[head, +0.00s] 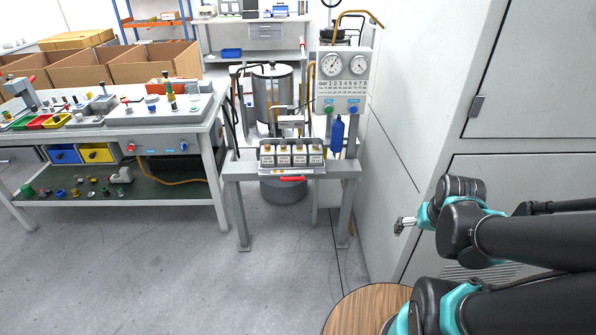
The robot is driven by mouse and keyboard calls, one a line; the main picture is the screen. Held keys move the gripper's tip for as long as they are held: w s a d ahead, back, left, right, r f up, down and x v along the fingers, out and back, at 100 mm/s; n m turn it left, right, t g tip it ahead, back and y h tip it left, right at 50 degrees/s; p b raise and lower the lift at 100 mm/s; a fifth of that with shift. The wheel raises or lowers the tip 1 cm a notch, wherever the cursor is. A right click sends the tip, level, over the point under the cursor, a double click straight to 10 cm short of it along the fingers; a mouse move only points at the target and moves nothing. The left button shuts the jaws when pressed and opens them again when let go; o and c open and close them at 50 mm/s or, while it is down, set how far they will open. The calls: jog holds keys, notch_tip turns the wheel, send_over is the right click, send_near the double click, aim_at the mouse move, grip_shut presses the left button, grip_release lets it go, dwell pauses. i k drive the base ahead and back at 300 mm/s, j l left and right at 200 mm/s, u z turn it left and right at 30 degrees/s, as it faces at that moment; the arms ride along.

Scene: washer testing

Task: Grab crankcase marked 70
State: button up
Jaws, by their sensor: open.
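I cannot pick out a crankcase marked 70 for sure, as the markings are too small to read from here. Several small labelled units (284,156) stand side by side in a row on the grey metal stand in the middle. They have white labels and brownish tops. My gripper (401,226) is small in the head view, at the right, in front of the white cabinet. It points left, is open and empty, and is well apart from the units on the stand.
A red handle (292,179) sticks out below the row. Behind stand a steel tank (272,93) and a gauge panel (344,78). A cluttered workbench (215,130) is at left, a white cabinet (490,60) at right.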

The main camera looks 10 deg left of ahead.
aim_at(267, 155)
jog(key=i+j+u, duration=0.25)
jog(key=i+j, duration=0.3)
jog(key=j, duration=0.3)
jog(key=i+j+u, duration=0.3)
jog(key=i+j, duration=0.35)
jog(key=j, duration=0.1)
